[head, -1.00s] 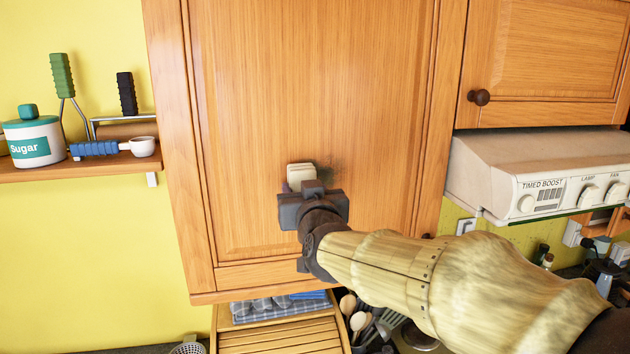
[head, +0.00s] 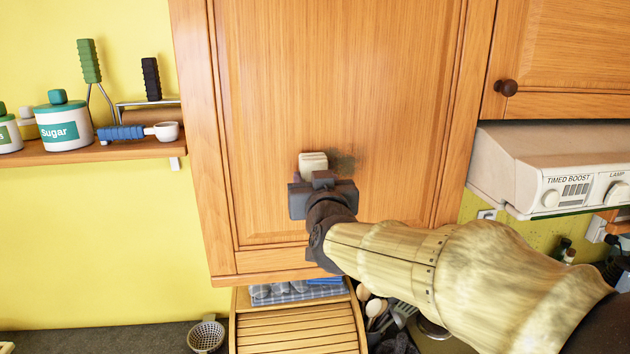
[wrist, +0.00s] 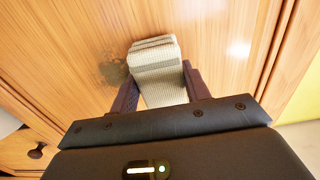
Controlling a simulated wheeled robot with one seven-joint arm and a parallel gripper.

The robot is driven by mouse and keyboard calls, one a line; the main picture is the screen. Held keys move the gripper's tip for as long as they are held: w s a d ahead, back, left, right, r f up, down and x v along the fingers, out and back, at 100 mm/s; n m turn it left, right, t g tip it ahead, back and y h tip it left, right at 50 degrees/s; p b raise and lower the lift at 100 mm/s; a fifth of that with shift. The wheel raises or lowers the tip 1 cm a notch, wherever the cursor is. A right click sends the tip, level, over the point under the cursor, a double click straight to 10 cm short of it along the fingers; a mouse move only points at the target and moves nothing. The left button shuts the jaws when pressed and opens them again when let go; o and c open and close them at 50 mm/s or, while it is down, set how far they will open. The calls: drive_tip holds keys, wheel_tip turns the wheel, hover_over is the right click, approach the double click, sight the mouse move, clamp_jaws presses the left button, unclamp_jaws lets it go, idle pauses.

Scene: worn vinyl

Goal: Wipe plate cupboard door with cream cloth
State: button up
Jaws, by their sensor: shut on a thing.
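The plate cupboard door (head: 285,80) is a tall wooden panel facing me in the head view. A dark smudge (head: 343,162) marks its lower middle, and it also shows in the wrist view (wrist: 113,73). My gripper (head: 318,178) is shut on the folded cream cloth (head: 313,161), whose ribbed weave shows between the fingers in the wrist view (wrist: 158,75). The cloth is at the door's surface, immediately beside the smudge, on its left in the head view. Whether it presses on the wood I cannot tell.
A shelf (head: 90,153) with a sugar jar (head: 64,122) and utensils is at left. A cooker hood (head: 545,175) juts out at right. Below stand a slatted wooden bread bin (head: 295,330) and a utensil holder with wooden spoons (head: 375,308).

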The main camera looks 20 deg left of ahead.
sight(332, 169)
drive_tip(key=shift+x, duration=0.75)
idle(1.1)
drive_tip(key=shift+w+d+b, duration=0.55)
drive_tip(key=shift+d+b, duration=0.35)
drive_tip(key=shift+d, duration=0.05)
drive_tip(key=shift+w+d+b, duration=0.55)
drive_tip(key=shift+d+b, duration=0.3)
drive_tip(key=shift+d, duration=0.05)
